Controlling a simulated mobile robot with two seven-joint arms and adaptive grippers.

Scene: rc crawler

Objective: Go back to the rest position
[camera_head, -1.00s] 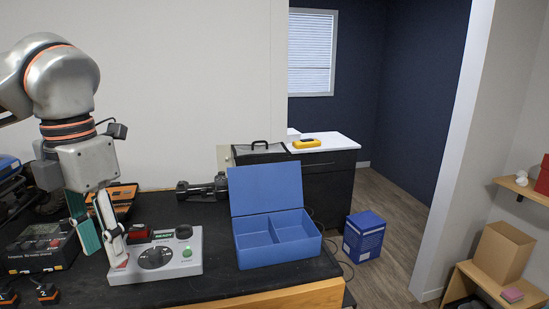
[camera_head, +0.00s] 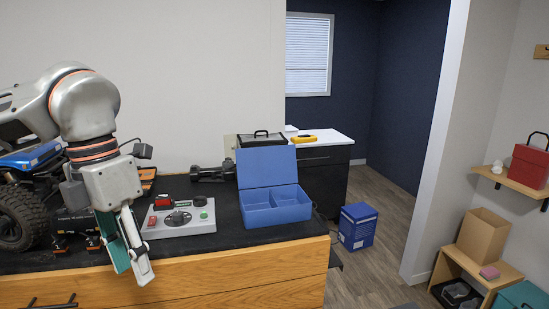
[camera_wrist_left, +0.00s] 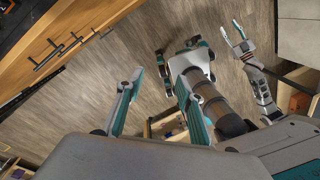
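My left gripper (camera_head: 133,271) hangs with its fingers pointing down in front of the workbench's front edge, at the left of the head view. The right arm is not in the head view.
The workbench (camera_head: 250,270) bears a grey control box (camera_head: 180,218), an open blue case (camera_head: 275,207) and the crawler with a large black tyre (camera_head: 20,218). Drawer handles (camera_wrist_left: 60,50) stick out from its front. A blue carton (camera_head: 357,227) stands on the floor; the floor in front is clear.

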